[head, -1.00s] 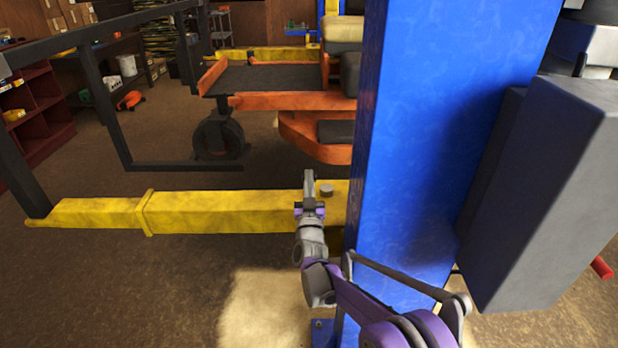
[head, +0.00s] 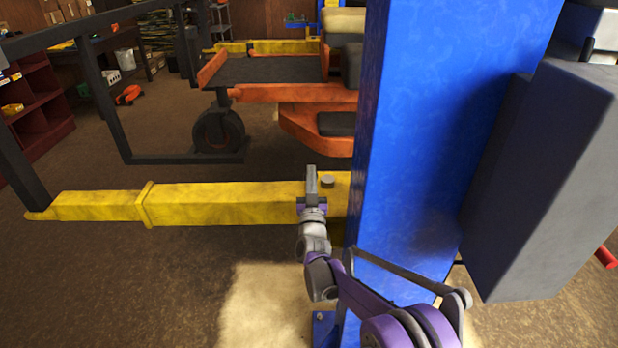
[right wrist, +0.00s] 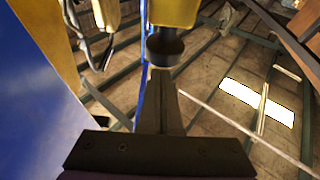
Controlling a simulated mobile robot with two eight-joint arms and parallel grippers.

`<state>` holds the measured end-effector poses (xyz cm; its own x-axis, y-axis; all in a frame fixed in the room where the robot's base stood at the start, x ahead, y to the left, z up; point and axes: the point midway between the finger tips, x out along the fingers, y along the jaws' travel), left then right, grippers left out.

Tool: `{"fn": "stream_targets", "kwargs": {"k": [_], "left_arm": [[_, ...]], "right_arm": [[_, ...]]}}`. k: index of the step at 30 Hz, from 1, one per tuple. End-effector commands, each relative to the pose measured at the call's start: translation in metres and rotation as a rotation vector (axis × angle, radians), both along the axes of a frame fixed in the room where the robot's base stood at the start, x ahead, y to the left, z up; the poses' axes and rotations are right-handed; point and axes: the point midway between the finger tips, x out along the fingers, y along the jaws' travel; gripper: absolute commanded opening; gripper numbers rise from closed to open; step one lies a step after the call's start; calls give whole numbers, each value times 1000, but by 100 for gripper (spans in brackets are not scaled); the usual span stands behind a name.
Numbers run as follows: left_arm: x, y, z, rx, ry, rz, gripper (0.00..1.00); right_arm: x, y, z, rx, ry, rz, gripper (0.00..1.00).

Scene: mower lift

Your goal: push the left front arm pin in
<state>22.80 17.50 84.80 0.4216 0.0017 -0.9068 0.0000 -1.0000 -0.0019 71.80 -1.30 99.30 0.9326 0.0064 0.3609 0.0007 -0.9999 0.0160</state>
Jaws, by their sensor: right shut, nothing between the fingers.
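The left front arm pin (head: 327,181) shows in the head view as a small grey round cap on top of the yellow lift arm (head: 240,203), beside the blue column (head: 425,140). My right gripper (head: 312,171) points up, just left of the cap in the picture, and overlaps the arm; no contact with the cap can be made out. Its fingers are shut and empty. In the right wrist view its fingertips (right wrist: 160,75) are just below a dark round piece (right wrist: 166,50) under a yellow part (right wrist: 174,12); I cannot tell whether it is the pin. My left gripper is out of view.
The blue column and a dark grey box (head: 545,185) stand close on the right. An orange mower (head: 300,97) and a black frame (head: 180,160) are behind the arm. Red shelves (head: 35,110) stand far left. The floor in front of the yellow arm is clear.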

Motion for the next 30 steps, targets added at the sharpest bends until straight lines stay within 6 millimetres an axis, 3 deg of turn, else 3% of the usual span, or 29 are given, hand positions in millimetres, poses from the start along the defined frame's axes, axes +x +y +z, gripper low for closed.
{"fn": "stream_targets", "kwargs": {"k": [3,6,15,21,30], "left_arm": [[3,0,21,0,-7,0,50],[1,0,8,0,-3,0,50],[0,0,0,0,0,0,50],[0,0,-1,0,0,0,50],[0,0,-1,0,0,0,50]], "right_arm": [[1,-9,34,0,-7,-1,0],[-27,-7,13,0,-4,2,0],[-80,-7,-8,0,-6,1,0],[-92,-7,-12,0,-7,0,0],[-93,-7,-12,0,-7,0,0]]}}
